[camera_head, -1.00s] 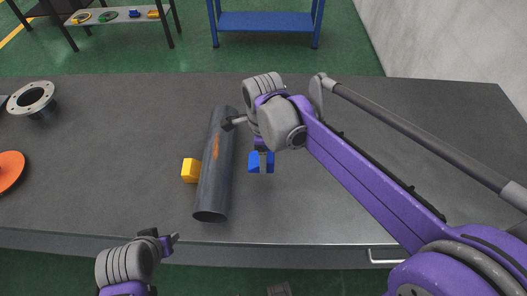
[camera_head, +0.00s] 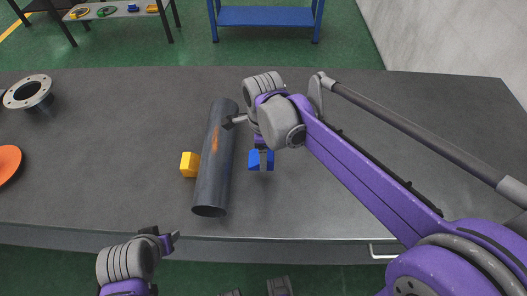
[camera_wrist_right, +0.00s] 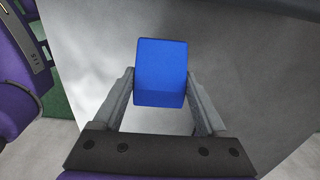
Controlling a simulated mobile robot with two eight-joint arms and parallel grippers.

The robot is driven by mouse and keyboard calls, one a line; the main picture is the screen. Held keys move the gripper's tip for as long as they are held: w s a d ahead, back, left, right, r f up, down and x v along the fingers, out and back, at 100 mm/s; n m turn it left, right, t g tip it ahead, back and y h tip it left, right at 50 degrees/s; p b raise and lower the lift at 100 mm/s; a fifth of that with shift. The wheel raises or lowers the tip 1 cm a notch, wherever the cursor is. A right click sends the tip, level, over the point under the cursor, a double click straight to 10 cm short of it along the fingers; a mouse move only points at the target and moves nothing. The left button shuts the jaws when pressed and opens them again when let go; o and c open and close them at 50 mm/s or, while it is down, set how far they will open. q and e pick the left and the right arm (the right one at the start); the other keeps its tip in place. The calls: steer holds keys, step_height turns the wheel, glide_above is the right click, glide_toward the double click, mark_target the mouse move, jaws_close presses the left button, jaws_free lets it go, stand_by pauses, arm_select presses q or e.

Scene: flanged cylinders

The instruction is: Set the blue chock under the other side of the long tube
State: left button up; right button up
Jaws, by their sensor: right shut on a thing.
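The long tube (camera_head: 216,165) is a dark grey cylinder with an orange mark, lying on the table with its open end toward the front edge. A yellow chock (camera_head: 189,164) sits against its left side. The blue chock (camera_head: 255,161) is to the right of the tube, apart from it. My right gripper (camera_head: 262,163) is shut on the blue chock, which also shows between both fingers in the right wrist view (camera_wrist_right: 161,72). Whether the chock touches the table is hard to tell. My left gripper (camera_head: 174,240) is near the front edge, empty; its finger gap is unclear.
The grey table (camera_head: 330,210) is bare in front of and right of the blue chock. A flanged cylinder (camera_head: 28,93) and an orange disc (camera_head: 8,162) are at the far left. A blue rack (camera_head: 266,22) and a bench (camera_head: 118,12) stand behind.

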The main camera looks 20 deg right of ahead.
arm_select(q)
steer(key=shift+s+f+b, duration=0.15)
steer(key=shift+f+b, duration=0.35)
steer(key=shift+f, duration=0.1)
steer(key=shift+s+f+b, duration=0.15)
steer(key=shift+f+b, duration=0.35)
steer(key=shift+f, duration=0.1)
arm_select(e)
steer(key=shift+f, duration=1.65)
